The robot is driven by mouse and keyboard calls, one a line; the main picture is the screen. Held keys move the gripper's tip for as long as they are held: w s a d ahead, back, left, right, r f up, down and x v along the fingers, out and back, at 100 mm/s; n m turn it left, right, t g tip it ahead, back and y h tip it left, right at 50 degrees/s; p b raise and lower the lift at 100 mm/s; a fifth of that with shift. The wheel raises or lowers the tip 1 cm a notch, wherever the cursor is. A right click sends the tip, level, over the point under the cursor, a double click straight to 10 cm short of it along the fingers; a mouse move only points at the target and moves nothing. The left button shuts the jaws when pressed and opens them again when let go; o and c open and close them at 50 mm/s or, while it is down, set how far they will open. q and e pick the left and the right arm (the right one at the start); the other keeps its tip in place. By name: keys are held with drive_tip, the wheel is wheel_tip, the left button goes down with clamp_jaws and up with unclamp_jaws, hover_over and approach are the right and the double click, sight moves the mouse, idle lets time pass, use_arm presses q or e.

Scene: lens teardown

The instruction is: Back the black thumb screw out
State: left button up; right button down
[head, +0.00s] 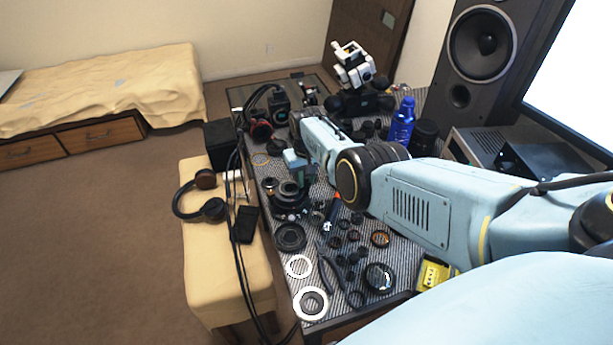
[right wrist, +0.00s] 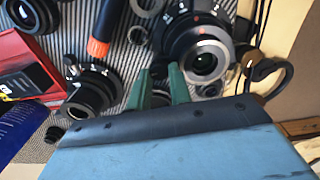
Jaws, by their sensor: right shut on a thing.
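My right gripper (head: 303,174) reaches in from the right over the striped mat, beside an upright dark lens assembly (head: 289,192). In the right wrist view its two green fingers (right wrist: 160,72) point toward the lens assembly (right wrist: 203,58), which has a silver ring around its glass. The fingers are shut on a small dark part at the assembly's side. It fits the black thumb screw, but the fingers and the gripper body hide most of it, so its thread and seating cannot be seen. My left gripper is not in view.
Loose rings and lens parts crowd the striped mat, including a white ring (head: 299,266) and a black ring (head: 380,277). A blue bottle (head: 402,122) stands behind my arm.

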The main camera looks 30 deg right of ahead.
sight(307, 181)
drive_tip(key=shift+n, duration=0.6)
drive_tip(key=c, duration=1.3)
unclamp_jaws()
drive_tip(key=shift+o, duration=0.2)
drive_tip(key=shift+a, duration=0.1)
drive_tip(key=shift+w+r+p, duration=0.1)
drive_tip(key=shift+r+p, duration=0.55)
drive_tip(key=shift+p, duration=0.2)
drive_tip(key=r+p, duration=0.6)
drive_tip(key=shift+d+r+p, duration=0.25)
drive_tip(key=shift+r+p, duration=0.1)
drive_tip(key=shift+r, duration=0.05)
